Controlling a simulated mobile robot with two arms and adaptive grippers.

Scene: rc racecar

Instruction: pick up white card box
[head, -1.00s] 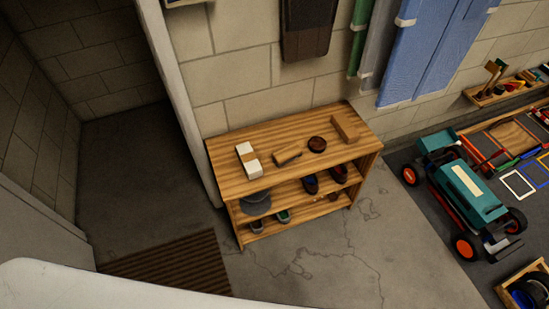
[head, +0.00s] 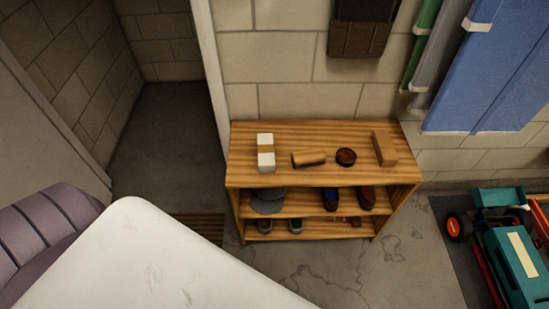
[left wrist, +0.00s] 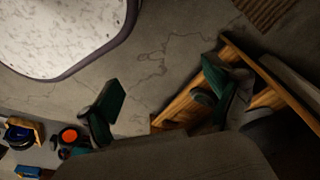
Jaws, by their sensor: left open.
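The white card box (head: 266,161) has a brown band around its middle. It lies on the left part of the top of a low wooden shelf (head: 243,177), against the block wall in the head view. Neither gripper shows in the head view. In the left wrist view, my left gripper (left wrist: 160,92) is open and empty, its two green-padded fingers wide apart above the floor. A part of the wooden shelf (left wrist: 180,102) shows beyond the fingers there. The box cannot be made out in the left wrist view.
A tan roll (head: 309,158), a dark round dish (head: 346,157) and a tan block (head: 384,148) share the shelf top. A white surface with a rounded corner (head: 150,255) is in the foreground. A teal toy car (head: 515,260) stands at right.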

